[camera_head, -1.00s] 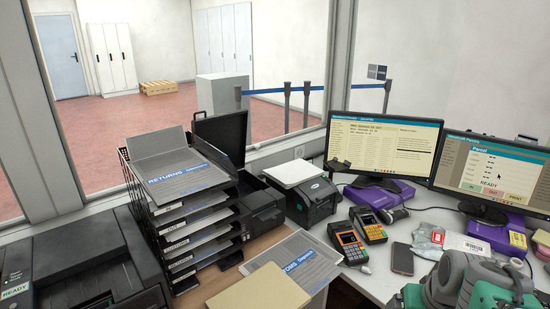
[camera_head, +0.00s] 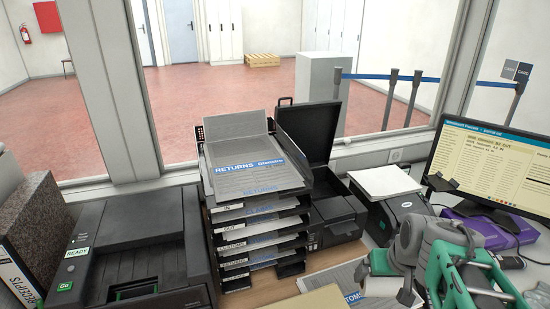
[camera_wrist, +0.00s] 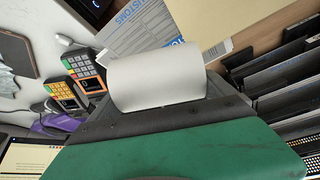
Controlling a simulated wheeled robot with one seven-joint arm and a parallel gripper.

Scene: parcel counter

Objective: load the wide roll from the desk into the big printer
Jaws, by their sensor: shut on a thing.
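A white roll (camera_wrist: 157,80) shows in the wrist view, held at the edge of my green and dark gripper (camera_wrist: 160,125). In the head view my gripper (camera_head: 400,280) is at the lower right, over the counter; a white patch (camera_head: 380,287) by its fingers appears to be the roll. A black printer (camera_head: 345,221) with its lid (camera_head: 312,130) raised stands behind the tray stack, left of my gripper. Another large black machine (camera_head: 145,245) with a READY label stands at the left. I cannot tell for sure which is the big printer. The printer's inside is hidden by the trays.
A tall stack of paper trays (camera_head: 262,225) stands between the two machines. A smaller device (camera_head: 390,185) with a white top stands right of the lidded printer. A monitor (camera_head: 490,165) is at the right. Card terminals (camera_wrist: 82,64) and papers (camera_wrist: 140,25) lie on the desk.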

